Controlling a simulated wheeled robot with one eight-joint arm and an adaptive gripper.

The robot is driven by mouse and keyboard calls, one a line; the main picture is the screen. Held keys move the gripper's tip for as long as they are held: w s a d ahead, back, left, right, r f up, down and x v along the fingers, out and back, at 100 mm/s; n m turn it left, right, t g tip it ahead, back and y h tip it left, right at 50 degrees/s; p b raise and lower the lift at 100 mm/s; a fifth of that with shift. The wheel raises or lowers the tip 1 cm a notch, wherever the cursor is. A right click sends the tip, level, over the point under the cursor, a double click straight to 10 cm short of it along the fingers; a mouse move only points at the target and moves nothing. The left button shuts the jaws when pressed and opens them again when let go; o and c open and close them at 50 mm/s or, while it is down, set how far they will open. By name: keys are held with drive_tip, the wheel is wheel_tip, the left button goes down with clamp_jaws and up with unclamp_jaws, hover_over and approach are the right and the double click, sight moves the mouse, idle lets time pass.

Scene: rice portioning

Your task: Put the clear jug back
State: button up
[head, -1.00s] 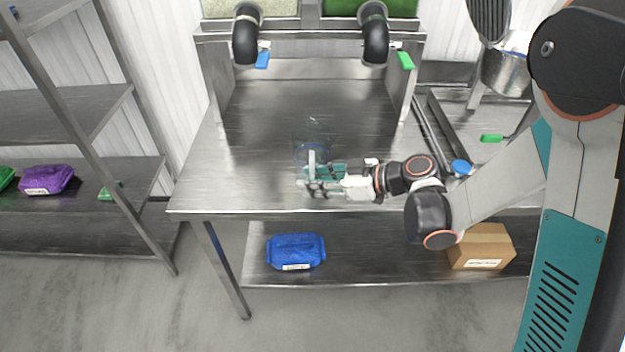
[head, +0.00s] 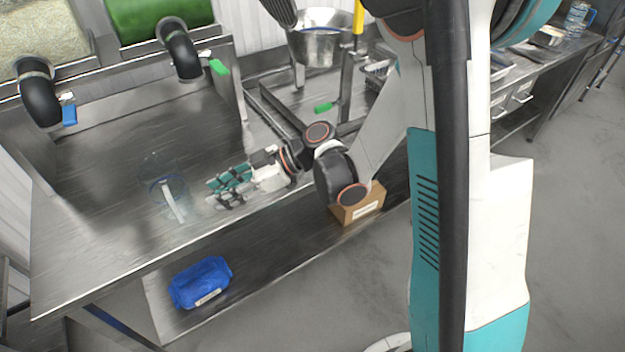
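The clear jug (head: 158,189) stands on the steel worktop (head: 110,240), left of my gripper, with its pale handle facing right and toward the front. Its transparent body is faint against the steel. My gripper (head: 214,194) is to the right of the jug, low over the worktop and apart from the handle. Its teal and dark fingers look spread, with nothing between them.
Two dispensers with black spouts stand at the back, with a blue handle (head: 69,115) and a green handle (head: 219,67). A metal pot (head: 328,45) stands behind my arm. A blue bag (head: 201,283) and cardboard box (head: 356,204) lie on the lower shelf.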

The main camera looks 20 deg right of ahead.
drive_tip(key=s+d+r+m+t+h, duration=0.2)
drive_tip(key=s+d+r+m+h, duration=0.3)
drive_tip(key=d, duration=0.5)
drive_tip(key=s+d+r+m+t+h, duration=0.3)
drive_tip(key=s+d+r+m+h, duration=0.2)
drive_tip(key=s+d+m+h, duration=0.3)
drive_tip(key=s+d+m, duration=0.2)
drive_tip(key=d+m, duration=0.1)
idle(0.6)
